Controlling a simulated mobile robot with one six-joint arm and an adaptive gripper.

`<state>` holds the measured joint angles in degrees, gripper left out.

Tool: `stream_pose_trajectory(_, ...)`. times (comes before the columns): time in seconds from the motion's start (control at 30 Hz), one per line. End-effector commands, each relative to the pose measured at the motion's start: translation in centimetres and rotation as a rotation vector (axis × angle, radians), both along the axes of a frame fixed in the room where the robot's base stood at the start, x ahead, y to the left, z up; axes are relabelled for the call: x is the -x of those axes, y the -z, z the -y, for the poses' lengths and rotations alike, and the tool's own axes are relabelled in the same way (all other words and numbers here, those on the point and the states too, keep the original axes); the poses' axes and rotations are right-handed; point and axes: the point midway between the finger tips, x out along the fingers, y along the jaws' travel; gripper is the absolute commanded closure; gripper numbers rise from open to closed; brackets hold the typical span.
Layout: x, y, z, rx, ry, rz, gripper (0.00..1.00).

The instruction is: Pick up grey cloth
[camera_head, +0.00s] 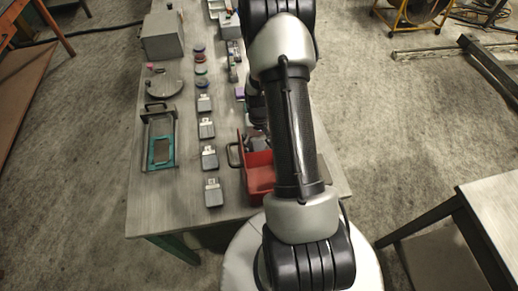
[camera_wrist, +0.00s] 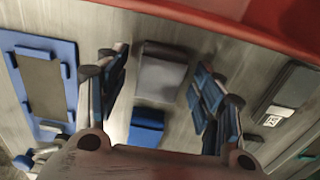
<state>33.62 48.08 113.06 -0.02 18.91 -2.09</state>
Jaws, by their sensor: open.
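In the wrist view, a grey, block-like folded thing (camera_wrist: 162,74), which looks like the grey cloth, lies on a pale surface between the fingers of my gripper (camera_wrist: 160,64). My gripper is open, with one finger to each side of it and a gap on both sides. A blue piece (camera_wrist: 147,127) lies just below the grey thing in the picture, partly hidden by my gripper body. In the head view my arm covers much of the work area, and I cannot make out the cloth there.
A red crate (camera_head: 260,175) stands at the table's near right; its red wall (camera_wrist: 210,18) crosses the top of the wrist view. Several grey devices (camera_head: 212,194) stand in a row left of it. A teal frame (camera_head: 161,152) lies farther left. The table's near left corner is bare.

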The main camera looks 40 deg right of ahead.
Motion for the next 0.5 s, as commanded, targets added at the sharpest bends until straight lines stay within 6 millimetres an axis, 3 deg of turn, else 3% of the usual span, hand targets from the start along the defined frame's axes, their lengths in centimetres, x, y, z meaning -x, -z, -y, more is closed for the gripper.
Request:
stream_pose_trajectory(0.1,-0.03,-0.12,0.02,0.001,0.0,0.001,0.38)
stream_pose_trajectory(0.5,-0.03,-0.14,0.02,0.001,0.0,0.001,0.65)
